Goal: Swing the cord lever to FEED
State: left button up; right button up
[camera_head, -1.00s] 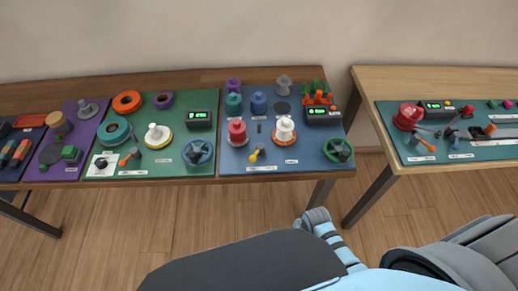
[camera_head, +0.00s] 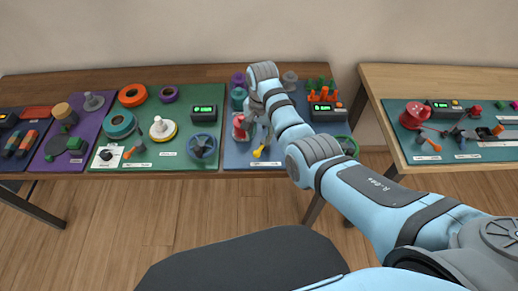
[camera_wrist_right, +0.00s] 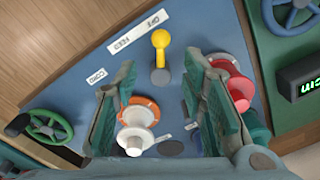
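The cord lever has a yellow knob (camera_wrist_right: 160,40) on a dark grey base and stands on the blue board (camera_wrist_right: 75,97). In the wrist view its knob points up the picture, nearer the OFF end of the OFF/FEED label (camera_wrist_right: 140,33). In the head view the yellow lever (camera_head: 258,152) shows near the board's front edge. My right gripper (camera_wrist_right: 160,68) is open and empty above the board, its two fingers spread to either side of the lever's base in the picture. I see no contact. In the head view the right gripper (camera_head: 256,128) is partly covered by its wrist. My left gripper is out of view.
A white spool on an orange ring (camera_wrist_right: 137,125) and a red spool (camera_wrist_right: 238,88) stand close by the fingers. A green handwheel (camera_wrist_right: 48,127) is at the board's corner. Green (camera_head: 148,155) and purple boards lie to the left. A second table (camera_head: 430,77) stands right.

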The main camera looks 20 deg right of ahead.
aim_at(259, 150)
notch_tip(259, 150, down, 8)
jog(key=b, duration=0.2)
jog(key=shift+w+a+r+b, duration=0.1)
jog(key=shift+w+r+b, duration=0.05)
jog(key=shift+r+b, duration=0.15)
jog(key=shift+c, duration=0.6)
grip_shut()
